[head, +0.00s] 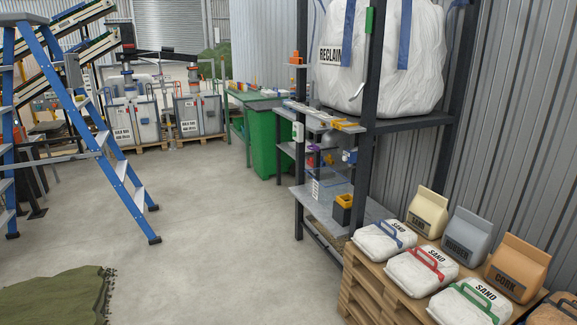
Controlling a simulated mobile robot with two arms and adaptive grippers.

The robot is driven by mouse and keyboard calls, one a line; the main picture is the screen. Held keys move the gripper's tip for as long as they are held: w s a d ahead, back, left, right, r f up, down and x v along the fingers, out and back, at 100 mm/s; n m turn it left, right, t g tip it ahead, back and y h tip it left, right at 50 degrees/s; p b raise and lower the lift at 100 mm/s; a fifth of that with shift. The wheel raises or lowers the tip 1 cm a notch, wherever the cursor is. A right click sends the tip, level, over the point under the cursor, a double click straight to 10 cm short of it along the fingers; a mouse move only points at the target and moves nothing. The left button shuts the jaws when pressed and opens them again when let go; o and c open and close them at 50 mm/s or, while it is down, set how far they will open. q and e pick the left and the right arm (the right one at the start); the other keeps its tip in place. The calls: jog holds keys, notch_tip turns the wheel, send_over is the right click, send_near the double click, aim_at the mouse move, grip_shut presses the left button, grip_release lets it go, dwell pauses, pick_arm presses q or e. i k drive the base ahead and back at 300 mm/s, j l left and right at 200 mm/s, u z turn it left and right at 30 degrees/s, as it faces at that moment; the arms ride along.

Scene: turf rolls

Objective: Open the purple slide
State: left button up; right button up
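A small purple part (315,148) shows at the dark shelf rack right of centre, among small coloured fittings below the upper narrow shelf. It may be the purple slide, but it is too small to tell its shape or whether it is open or shut. Neither of my grippers is in view.
The rack (301,90) holds a large white bag (400,65). A yellow-and-black box (343,208) stands on its lower shelf. A pallet (367,288) with several bags is at front right. The middle floor is clear.

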aim_at(316, 147)
jog(key=i, duration=2.2)
jog(key=l+z, duration=0.05)
jog(key=l, duration=0.1)
